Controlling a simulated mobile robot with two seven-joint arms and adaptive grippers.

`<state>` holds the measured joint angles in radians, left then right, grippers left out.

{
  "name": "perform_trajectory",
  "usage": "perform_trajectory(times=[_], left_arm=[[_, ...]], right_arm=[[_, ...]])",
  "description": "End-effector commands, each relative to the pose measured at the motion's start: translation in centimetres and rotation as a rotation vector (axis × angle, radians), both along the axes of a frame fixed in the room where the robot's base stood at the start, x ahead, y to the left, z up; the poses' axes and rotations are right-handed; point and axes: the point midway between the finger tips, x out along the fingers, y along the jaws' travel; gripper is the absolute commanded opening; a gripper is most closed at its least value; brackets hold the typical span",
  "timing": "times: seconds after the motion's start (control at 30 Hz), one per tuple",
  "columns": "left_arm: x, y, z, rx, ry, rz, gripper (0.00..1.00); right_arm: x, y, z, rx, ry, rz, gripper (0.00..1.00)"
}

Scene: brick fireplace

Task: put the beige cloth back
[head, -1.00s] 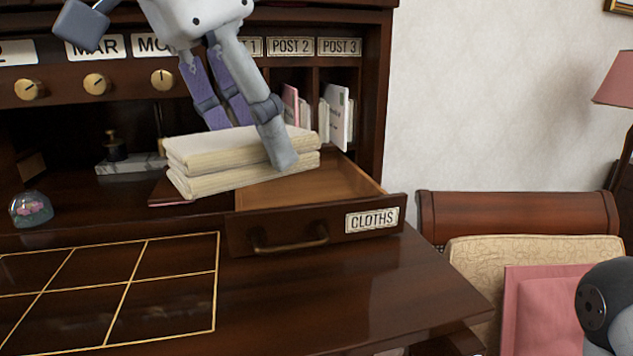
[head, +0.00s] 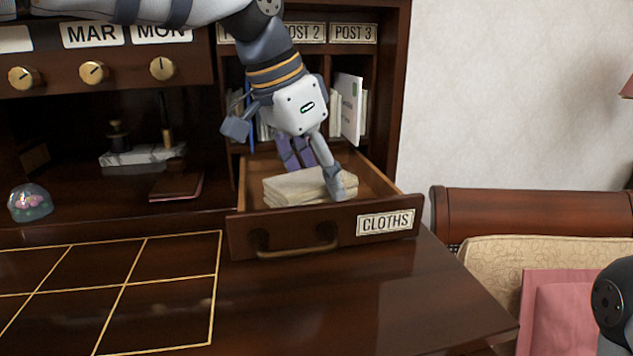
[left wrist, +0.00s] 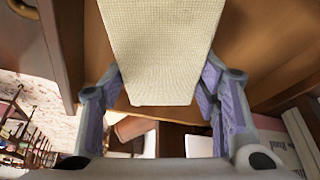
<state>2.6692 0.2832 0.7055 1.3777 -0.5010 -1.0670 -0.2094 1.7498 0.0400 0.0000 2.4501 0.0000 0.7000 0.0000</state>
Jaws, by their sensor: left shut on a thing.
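The beige cloth (head: 300,186) is a folded stack inside the open drawer (head: 290,228) labelled CLOTHS. My left gripper (head: 322,180) reaches down into the drawer from above and is shut on the cloth, one finger at its right end. In the left wrist view the cloth (left wrist: 160,50) lies between the two fingers and the wooden drawer floor (left wrist: 255,50) shows on both sides. Whether the cloth rests on the drawer floor is hard to tell. My right gripper is not in view; only a rounded part of my right arm shows at the lower right.
Post slots with envelopes (head: 349,105) stand close behind the drawer. A glass dome (head: 30,202), a dark notebook (head: 177,186) and a marble pen stand (head: 142,155) are to the left. The desk top in front of the drawer is clear.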

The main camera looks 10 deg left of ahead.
Motion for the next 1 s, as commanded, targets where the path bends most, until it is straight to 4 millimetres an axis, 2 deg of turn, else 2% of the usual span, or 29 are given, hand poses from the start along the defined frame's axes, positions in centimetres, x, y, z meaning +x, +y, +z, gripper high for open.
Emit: perform_trajectory(times=[0.1,0.43,0.47,0.53,0.87,1.0], left_arm=[[-0.2,0.0,-1.1,-0.002,-0.007,-0.001,0.30],[-0.2,0.0,-1.6,-0.001,-0.005,-0.001,0.30],[-0.2,0.0,-1.6,-0.002,-0.005,-0.001,0.60],[-0.2,0.0,-1.6,-0.002,-0.005,-0.001,0.76],[-0.1,0.0,-1.4,-0.003,-0.006,0.000,0.76],[-0.6,0.6,0.8,-0.002,-0.009,0.002,0.76]], right_arm=[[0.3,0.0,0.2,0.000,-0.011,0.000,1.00],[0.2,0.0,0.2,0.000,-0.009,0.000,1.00],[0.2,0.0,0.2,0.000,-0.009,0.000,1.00],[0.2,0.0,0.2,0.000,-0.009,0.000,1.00],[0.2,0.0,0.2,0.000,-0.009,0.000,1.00],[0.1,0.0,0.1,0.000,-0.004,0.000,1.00]])
